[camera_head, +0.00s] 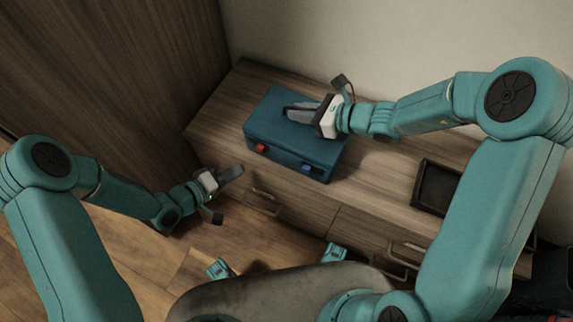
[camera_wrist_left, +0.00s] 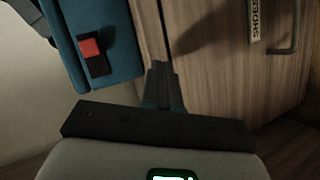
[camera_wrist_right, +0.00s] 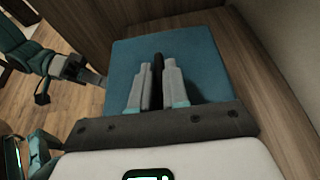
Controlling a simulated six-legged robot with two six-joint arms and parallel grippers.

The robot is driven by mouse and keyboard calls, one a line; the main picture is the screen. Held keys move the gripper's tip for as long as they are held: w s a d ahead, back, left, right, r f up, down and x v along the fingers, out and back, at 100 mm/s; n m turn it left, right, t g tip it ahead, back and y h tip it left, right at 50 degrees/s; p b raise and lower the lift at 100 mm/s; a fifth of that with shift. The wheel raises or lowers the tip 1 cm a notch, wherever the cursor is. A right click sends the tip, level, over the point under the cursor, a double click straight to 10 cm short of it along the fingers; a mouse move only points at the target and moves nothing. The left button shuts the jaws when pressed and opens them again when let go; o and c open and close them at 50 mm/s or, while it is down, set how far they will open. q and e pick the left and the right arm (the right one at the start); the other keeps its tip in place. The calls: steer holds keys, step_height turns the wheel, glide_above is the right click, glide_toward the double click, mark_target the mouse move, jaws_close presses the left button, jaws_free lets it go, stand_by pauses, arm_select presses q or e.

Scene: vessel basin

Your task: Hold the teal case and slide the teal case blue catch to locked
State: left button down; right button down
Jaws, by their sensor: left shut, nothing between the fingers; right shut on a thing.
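The teal case (camera_head: 285,140) lies on the wooden cabinet top, its front face toward me. A red catch (camera_head: 261,148) is on the left of its front and a blue catch (camera_head: 306,168) on the right. My right gripper (camera_head: 290,109) is over the case top, shut on the case's dark handle (camera_wrist_right: 158,72). My left gripper (camera_head: 238,171) is shut and empty, in front of the cabinet, apart from the case and below the red catch. In the left wrist view, the red catch (camera_wrist_left: 91,50) sits left of the shut fingers (camera_wrist_left: 162,80); the blue catch is out of that view.
The wooden cabinet (camera_head: 225,105) has drawers with handles (camera_head: 263,205); one front carries a label reading SHOES (camera_wrist_left: 255,20). A dark tray (camera_head: 436,187) lies on the top to the right. A wooden wall stands at the left, a pale wall behind.

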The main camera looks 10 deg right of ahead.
arm_select(q)
steer(key=s+r+m+g+h, duration=0.2)
steer(key=s+r+g+h, duration=0.1)
steer(key=r+g+h, duration=0.2)
steer(key=shift+s+d+r+h, duration=0.2)
steer(key=shift+r+h, duration=0.6)
glide_toward(303, 165)
steer(key=w, duration=0.1)
steer(key=w+d, duration=0.2)
steer(key=shift+w+d+f, duration=0.25)
steer(key=shift+w+f, duration=0.05)
steer(key=shift+f, duration=0.05)
steer(key=shift+s+d, duration=0.7)
steer(key=shift+d, duration=0.35)
steer(key=shift+s+d, duration=0.45)
steer(key=shift+d, duration=0.15)
